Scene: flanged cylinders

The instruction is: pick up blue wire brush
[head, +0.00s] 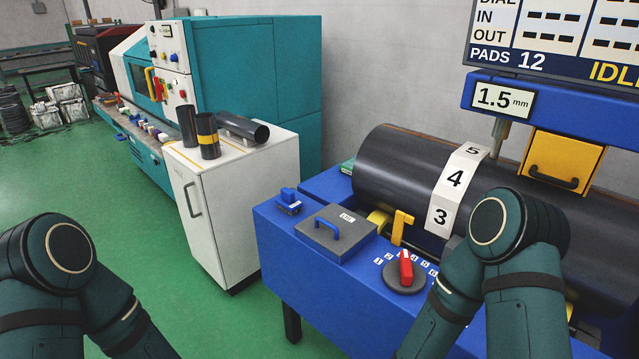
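A small blue block with a raised blue grip on top, which looks like the blue wire brush (288,203), sits at the left corner of the blue bench top (270,228). Its underside is hidden, and bristles are too small to make out. Only upper links of my two arms show, at the lower left and lower right. Both grippers are out of view, and nothing touches the brush.
Right of the brush lies a grey box with a blue handle (338,233). A yellow lever (401,226), a red-handled dial (406,270) and a large dark cylinder (405,170) are further right. A white cabinet (225,215) stands left of the bench. Green floor is open at left.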

